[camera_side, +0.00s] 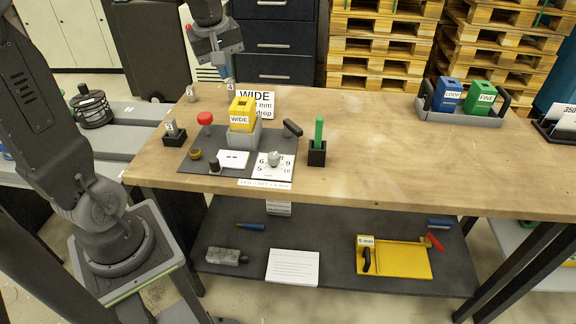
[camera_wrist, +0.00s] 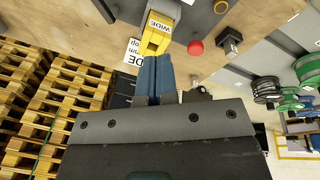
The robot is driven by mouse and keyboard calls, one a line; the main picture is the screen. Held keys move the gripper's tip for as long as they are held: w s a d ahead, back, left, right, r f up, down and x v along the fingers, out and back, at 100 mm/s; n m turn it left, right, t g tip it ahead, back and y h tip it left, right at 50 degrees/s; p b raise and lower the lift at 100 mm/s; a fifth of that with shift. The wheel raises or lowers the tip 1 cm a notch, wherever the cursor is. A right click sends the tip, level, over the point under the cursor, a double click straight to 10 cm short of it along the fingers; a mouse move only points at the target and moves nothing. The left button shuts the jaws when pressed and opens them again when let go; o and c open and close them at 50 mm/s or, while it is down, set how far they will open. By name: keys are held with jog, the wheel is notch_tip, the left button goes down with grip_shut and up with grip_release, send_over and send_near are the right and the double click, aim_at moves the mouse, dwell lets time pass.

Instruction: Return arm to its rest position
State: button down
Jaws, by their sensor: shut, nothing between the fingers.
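My gripper (camera_side: 217,60) hangs above the back left part of the wooden bench (camera_side: 380,160) in the side view, behind the stitching station. In the wrist view its blue-grey fingers (camera_wrist: 156,78) are together with nothing between them. The station's grey plate (camera_side: 190,164) bears a yellow block marked WIDE (camera_side: 242,115), seated in a grey holder. It carries a red knob (camera_side: 205,119), a black lever (camera_side: 292,128) and a numbered dial card (camera_side: 262,168). The yellow block also shows beyond the fingertips in the wrist view (camera_wrist: 154,40), apart from them.
A green stick (camera_side: 319,132) stands upright in a black holder right of the station. A grey tray (camera_side: 438,115) with blue LOOP (camera_side: 448,94) and green FINE (camera_side: 480,97) blocks stands at the back right. A yellow board (camera_side: 400,260) lies on the lower shelf. The bench's middle is clear.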

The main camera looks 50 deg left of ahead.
jog(key=s+d+f+m+t+h, duration=0.1)
jog(key=s+d+m+t, duration=0.2)
jog(key=s+d+m, duration=0.9)
jog(key=d+m, duration=0.3)
jog(key=d, duration=0.2)
jog(key=shift+s+f, duration=0.2)
jog(key=shift+s, duration=0.15)
jog(key=shift+w+a, duration=0.1)
